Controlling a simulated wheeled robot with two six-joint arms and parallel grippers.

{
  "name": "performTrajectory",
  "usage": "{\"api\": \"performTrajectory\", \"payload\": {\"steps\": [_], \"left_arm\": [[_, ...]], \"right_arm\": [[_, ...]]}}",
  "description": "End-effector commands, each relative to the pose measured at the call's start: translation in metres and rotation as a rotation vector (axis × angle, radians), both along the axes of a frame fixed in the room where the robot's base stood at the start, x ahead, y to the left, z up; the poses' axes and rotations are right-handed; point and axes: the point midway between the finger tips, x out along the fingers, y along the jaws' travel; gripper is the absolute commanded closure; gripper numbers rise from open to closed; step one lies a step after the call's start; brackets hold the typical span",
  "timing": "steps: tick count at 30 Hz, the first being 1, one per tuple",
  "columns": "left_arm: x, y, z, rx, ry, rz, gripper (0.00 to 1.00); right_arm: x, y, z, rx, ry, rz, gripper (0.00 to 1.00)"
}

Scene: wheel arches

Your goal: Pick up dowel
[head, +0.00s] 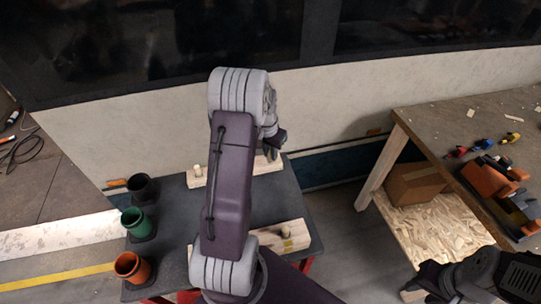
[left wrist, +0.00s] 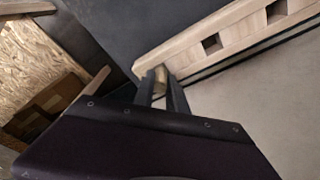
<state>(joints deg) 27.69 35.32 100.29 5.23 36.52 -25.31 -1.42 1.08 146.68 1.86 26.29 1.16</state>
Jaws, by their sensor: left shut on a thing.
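My left gripper (head: 273,150) is over the right end of the rear wooden beam (head: 227,181), partly hidden by its own arm. In the left wrist view, its two fingers (left wrist: 161,88) are shut on a short light wooden dowel (left wrist: 160,75). The dowel is close to the end of a beam with square holes (left wrist: 232,40); I cannot tell if it still sits in a hole. Another dowel (head: 198,170) stands on the left part of the rear beam. A dowel (head: 285,231) stands on the front beam (head: 294,241). My right gripper (head: 428,285) is at the lower right, its fingertips unclear.
The beams lie on a dark table (head: 172,213). Black (head: 141,188), green (head: 137,222) and orange (head: 132,267) cups stand along its left side. A workbench (head: 470,118) with tools is at the right, with a cardboard box (head: 413,184) on its lower shelf. A pale wall (head: 330,100) stands behind.

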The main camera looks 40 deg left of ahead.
Motion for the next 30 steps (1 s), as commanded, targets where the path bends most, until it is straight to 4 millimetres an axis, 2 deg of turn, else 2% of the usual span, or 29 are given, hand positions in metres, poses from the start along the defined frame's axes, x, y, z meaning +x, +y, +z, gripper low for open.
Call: {"api": "performTrajectory", "payload": {"steps": [4,8,21,24,30], "left_arm": [[0.001,0.001,0.015,0.001,-0.004,0.000,1.00],[0.002,0.001,0.041,0.003,-0.006,0.000,1.00],[0.035,-0.091,0.098,0.001,-0.003,-0.005,1.00],[0.039,-0.102,0.105,0.001,-0.002,-0.003,1.00],[0.041,-0.110,0.110,0.000,0.000,0.000,1.00]], "right_arm": [[0.000,0.000,0.003,0.000,0.000,0.000,0.64],[0.000,0.000,0.007,0.000,0.000,0.000,0.64],[0.000,0.000,0.015,0.000,0.000,0.000,0.64],[0.000,0.000,0.017,0.000,0.000,0.000,0.64],[0.000,0.000,0.017,0.000,0.000,0.000,0.64]]}}
